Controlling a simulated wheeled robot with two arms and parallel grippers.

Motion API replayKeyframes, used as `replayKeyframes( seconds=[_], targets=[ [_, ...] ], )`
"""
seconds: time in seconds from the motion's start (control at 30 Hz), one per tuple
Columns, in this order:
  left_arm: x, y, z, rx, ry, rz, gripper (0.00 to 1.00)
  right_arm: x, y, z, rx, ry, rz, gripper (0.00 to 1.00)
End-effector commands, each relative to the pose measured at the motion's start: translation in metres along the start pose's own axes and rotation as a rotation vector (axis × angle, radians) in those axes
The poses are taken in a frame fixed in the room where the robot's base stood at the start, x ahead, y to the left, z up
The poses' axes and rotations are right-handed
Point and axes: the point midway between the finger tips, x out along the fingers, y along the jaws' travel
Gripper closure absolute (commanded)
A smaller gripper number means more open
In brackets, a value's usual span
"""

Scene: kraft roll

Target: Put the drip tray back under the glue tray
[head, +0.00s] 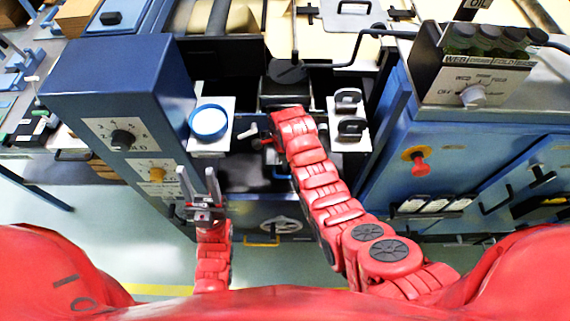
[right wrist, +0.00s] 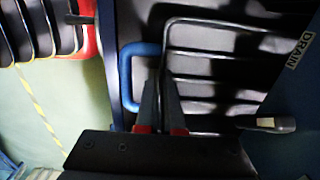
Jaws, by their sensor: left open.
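My left gripper (head: 199,186) is open and empty, fingers pointing up, in front of the left blue cabinet. My right arm reaches into the central bay, and its gripper is hidden in the head view. In the right wrist view the right gripper (right wrist: 161,88) has its fingers close together at the right side of a blue loop handle (right wrist: 140,48). I cannot tell whether they grip it. Dark ribbed surfaces (right wrist: 215,68) lie behind the handle. I cannot make out for sure which part is the drip tray or the glue tray.
A "DRAIN" label (right wrist: 301,50) and a pale-tipped lever (right wrist: 268,123) are right of my right gripper. A shelf with a round blue-rimmed pot (head: 208,123) is left of the bay. A handwheel (head: 281,224) and yellow handle (head: 262,241) sit low in front. Cabinets flank the bay.

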Motion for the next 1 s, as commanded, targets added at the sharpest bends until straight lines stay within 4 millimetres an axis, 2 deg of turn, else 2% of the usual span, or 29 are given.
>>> replayKeyframes(
  seconds=[0.33, 0.5, 0.7, 1.0],
  targets=[
    [0.005, 0.000, -0.001, 0.000, 0.000, 0.000, 0.51, -0.002, -0.015, -0.001, 0.002, 0.000, 0.002, 1.00],
    [0.015, -0.001, -0.003, 0.000, 0.000, 0.000, 0.51, 0.016, -0.012, -0.001, 0.001, 0.001, 0.005, 1.00],
    [0.014, -0.001, -0.002, 0.000, 0.000, 0.000, 0.51, 0.031, -0.013, -0.001, 0.000, 0.001, 0.005, 1.00],
    [0.014, -0.001, -0.002, 0.000, 0.000, 0.000, 0.51, 0.036, -0.013, -0.001, 0.001, -0.001, 0.000, 1.00]
  ],
)
